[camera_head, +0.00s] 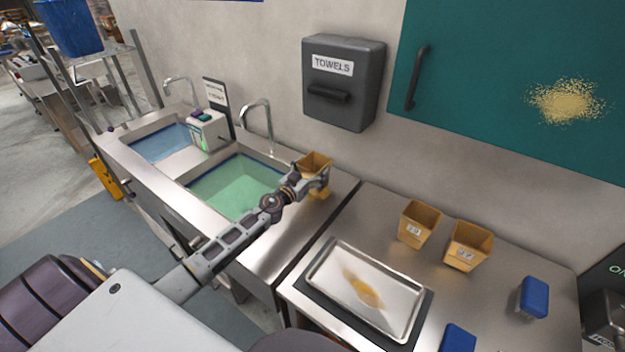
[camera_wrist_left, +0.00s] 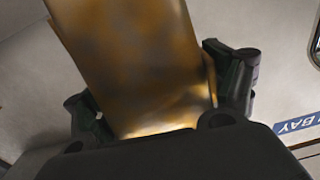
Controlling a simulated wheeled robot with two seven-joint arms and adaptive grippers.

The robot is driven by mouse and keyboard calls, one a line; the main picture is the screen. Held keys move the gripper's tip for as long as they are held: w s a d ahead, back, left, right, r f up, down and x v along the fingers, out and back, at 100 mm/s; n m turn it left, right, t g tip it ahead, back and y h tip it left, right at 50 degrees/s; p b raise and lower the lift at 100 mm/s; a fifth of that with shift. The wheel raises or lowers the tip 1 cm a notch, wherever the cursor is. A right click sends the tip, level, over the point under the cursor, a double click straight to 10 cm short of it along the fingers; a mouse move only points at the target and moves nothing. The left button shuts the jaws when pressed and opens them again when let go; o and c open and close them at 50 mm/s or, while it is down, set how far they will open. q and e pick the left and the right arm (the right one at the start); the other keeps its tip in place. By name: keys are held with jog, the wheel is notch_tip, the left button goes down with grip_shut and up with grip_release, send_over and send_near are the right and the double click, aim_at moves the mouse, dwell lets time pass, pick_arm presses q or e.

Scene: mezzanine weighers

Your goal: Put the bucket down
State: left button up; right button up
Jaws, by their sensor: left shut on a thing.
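My left gripper (camera_head: 313,181) is shut on a tan bucket (camera_head: 317,163) at the right end of the sink unit, beside the green basin. In the left wrist view the bucket (camera_wrist_left: 135,60) fills the middle between the two fingers of the gripper (camera_wrist_left: 160,100). It looks roughly upright in the head view. I cannot tell whether its base touches the steel top. Two similar tan buckets with number labels, one (camera_head: 419,224) and another (camera_head: 467,246), stand on the steel counter to the right. My right gripper is not in view.
A steel tray (camera_head: 325,262) with a yellowish smear lies on the counter (camera_head: 385,205). Blue blocks (camera_head: 534,297) lie at the right. The sink (camera_head: 240,187) with a tap (camera_head: 258,112) is to the left. A towel dispenser (camera_head: 343,110) hangs on the wall above.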

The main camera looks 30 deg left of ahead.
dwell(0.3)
pick_arm(q)
jog(key=shift+f+b, duration=0.6)
jog(key=shift+f, duration=0.15)
jog(key=shift+f+b, duration=0.9)
jog(key=shift+f, duration=0.15)
jog(key=shift+f, duration=0.1)
jog(key=o, duration=1.2)
jog(key=shift+f, duration=0.1)
jog(key=shift+s, duration=0.15)
